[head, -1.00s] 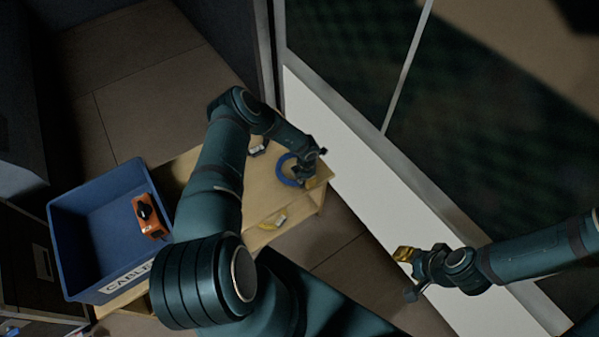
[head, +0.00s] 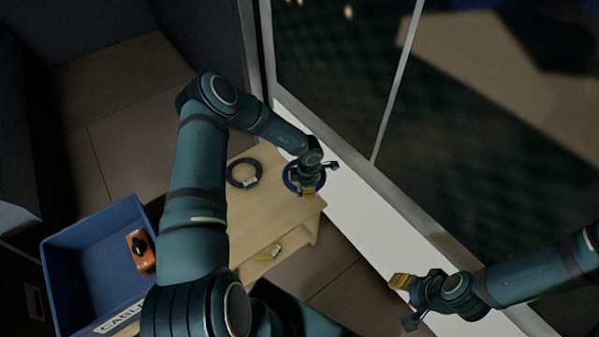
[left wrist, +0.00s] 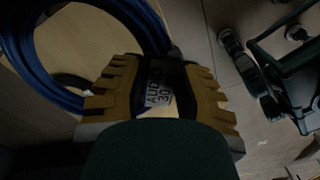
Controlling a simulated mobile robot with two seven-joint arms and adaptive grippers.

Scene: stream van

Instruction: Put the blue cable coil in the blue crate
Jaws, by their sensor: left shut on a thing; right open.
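The blue cable coil (head: 289,185) is at the table's far right edge in the head view, partly hidden by my left gripper (head: 308,192). In the left wrist view, the coil (left wrist: 36,75) arcs across the upper left. There my left gripper (left wrist: 158,95) is shut on the coil's side at a label reading "AUDIO 30". I cannot tell for sure whether the coil is clear of the tabletop. The blue crate (head: 62,300) stands at the left, with an orange device (head: 140,250) inside. My right gripper (head: 405,297) is open and empty at the lower right.
A black cable coil (head: 244,172) lies on the wooden table (head: 270,215). A window with a white lower panel (head: 350,210) runs close behind the table. The crate has free room beside the orange device.

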